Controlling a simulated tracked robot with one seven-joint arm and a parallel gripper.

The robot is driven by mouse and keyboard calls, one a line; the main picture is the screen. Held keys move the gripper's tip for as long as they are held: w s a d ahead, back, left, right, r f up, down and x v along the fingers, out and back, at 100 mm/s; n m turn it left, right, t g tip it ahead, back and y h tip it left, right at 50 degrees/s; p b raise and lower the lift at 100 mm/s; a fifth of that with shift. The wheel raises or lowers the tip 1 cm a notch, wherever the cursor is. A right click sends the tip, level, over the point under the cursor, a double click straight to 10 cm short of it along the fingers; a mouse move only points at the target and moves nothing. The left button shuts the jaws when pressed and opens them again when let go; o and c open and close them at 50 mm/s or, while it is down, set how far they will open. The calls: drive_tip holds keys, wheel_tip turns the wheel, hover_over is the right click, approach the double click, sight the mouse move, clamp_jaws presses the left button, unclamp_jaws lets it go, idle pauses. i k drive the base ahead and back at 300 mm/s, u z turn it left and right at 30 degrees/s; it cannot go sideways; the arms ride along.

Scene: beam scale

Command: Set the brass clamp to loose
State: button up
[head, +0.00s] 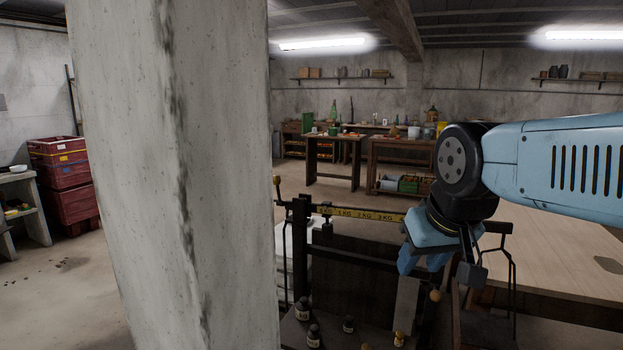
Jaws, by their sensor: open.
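The beam scale (301,260) stands in the middle, a dark frame with a yellow marked beam (360,214). A small brass-coloured knob (277,184) stands at the beam's left end. I cannot tell whether it is the brass clamp, and no clamp setting can be read. A small tan ball (435,295) shows below my gripper. My gripper (424,267) is open and points down at the right end of the visible beam. It hides that part of the beam and whatever is behind it. I cannot tell whether it touches anything.
A thick concrete pillar (175,180) fills the left centre and hides part of the scale's side. Several small weights or bottles (313,336) stand on the scale's dark lower platform. A pale wooden tabletop (560,240) lies right. Workbenches (335,150) stand at the back.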

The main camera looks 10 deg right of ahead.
sight(276, 180)
drive_tip(key=u, duration=0.45)
drive_tip(key=i, duration=0.1)
drive_tip(key=z, duration=0.95)
drive_tip(key=k, duration=0.6)
drive_tip(key=z, duration=0.3)
drive_tip(key=i, duration=1.6)
drive_tip(key=u, duration=0.25)
